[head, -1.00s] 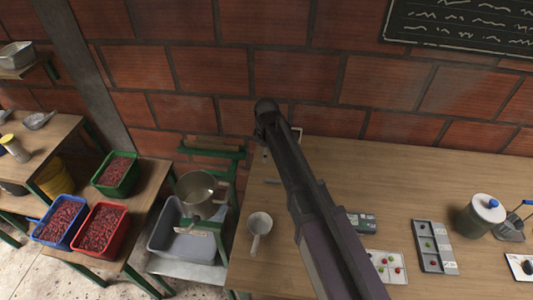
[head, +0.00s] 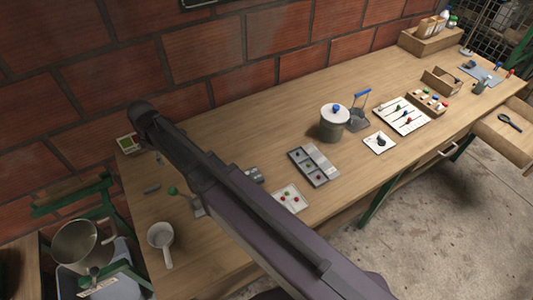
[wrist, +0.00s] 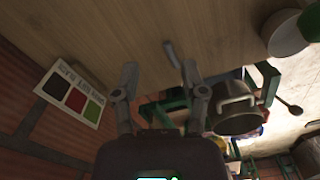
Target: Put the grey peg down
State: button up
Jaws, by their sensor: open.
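The grey peg (head: 152,188) lies on the wooden table (head: 225,120) near its left end in the head view. A short grey bar that looks like this peg shows in the wrist view (wrist: 173,55), against the tabletop just beyond my fingertips. My gripper (wrist: 165,79) is open, its two fingers spread apart with nothing held between them. A gap shows between the fingers and the peg in the picture; I cannot tell the depth. In the head view my arm hides most of the gripper.
A white scoop (head: 161,240) and a green-knobbed lever (head: 173,191) stand near the peg. A card with coloured squares (head: 130,143) is by the brick wall. A lidded pot (head: 334,124) and a sorting tray (head: 314,165) are to the right. A metal pan (head: 78,243) is off the table's left end.

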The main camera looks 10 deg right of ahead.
jog(key=s+d+m, duration=0.2)
jog(key=d+m, duration=0.3)
jog(key=d, duration=0.7)
jog(key=s+d+m, duration=0.3)
jog(key=d+m, duration=0.3)
jog(key=d, duration=0.6)
jog(key=s+d+m, duration=0.3)
jog(key=d+m, duration=0.3)
jog(key=d, duration=0.7)
jog(key=shift+o, duration=0.6)
jog(key=shift+w, duration=0.1)
